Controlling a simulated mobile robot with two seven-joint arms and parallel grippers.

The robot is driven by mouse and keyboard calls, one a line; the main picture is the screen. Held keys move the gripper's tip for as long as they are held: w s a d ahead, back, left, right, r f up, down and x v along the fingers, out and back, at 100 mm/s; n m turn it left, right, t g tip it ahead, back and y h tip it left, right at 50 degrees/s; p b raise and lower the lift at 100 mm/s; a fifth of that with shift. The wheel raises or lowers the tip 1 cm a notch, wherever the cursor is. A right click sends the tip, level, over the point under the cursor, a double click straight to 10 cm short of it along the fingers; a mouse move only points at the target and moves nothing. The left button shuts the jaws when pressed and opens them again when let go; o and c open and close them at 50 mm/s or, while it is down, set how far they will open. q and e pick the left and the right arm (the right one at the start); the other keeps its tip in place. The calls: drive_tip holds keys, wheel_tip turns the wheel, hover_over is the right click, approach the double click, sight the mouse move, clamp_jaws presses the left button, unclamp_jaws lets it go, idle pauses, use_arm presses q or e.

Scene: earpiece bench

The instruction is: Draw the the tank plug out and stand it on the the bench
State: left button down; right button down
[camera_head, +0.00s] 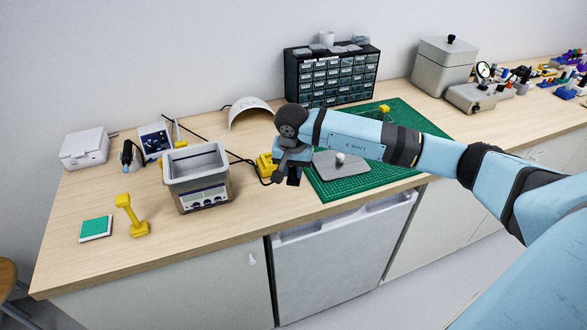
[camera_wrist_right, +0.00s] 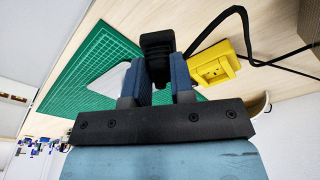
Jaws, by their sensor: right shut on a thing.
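My right gripper (camera_head: 290,174) is over the bench near the front edge, left of the green mat. In the right wrist view, its fingers (camera_wrist_right: 157,80) are shut on a black ridged plug (camera_wrist_right: 157,48), which looks like the tank plug. The plug (camera_head: 293,179) shows as a small dark piece under the gripper in the head view. It appears apart from the yellow socket block (camera_wrist_right: 213,64), which has a recess in its face. The yellow block (camera_head: 264,163) is just left of the gripper. The metal tank (camera_head: 198,187) stands further left. My left gripper is not in view.
The wooden bench (camera_head: 255,212) is clear in front of the gripper. A green mat (camera_head: 345,190) bears a grey plate with a white knob (camera_head: 340,157). A black cord (camera_head: 240,158) runs near the yellow block. A drawer cabinet (camera_head: 332,75) stands behind.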

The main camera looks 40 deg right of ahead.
sight(294, 181)
drive_tip(key=shift+f+b, duration=0.1)
drive_tip(key=shift+b, duration=0.3)
wheel_tip(294, 181, down, 4)
drive_tip(key=b, duration=0.3)
drive_tip(key=shift+f+b, duration=0.1)
drive_tip(key=shift+b, duration=0.2)
wheel_tip(294, 181, down, 2)
drive_tip(key=shift+f+b, duration=0.1)
drive_tip(key=shift+b, duration=0.9)
drive_tip(key=shift+s+f+b, duration=0.1)
drive_tip(key=shift+f+b, duration=0.2)
drive_tip(key=shift+b, duration=0.15)
idle(0.9)
drive_tip(key=c, duration=0.9)
unclamp_jaws()
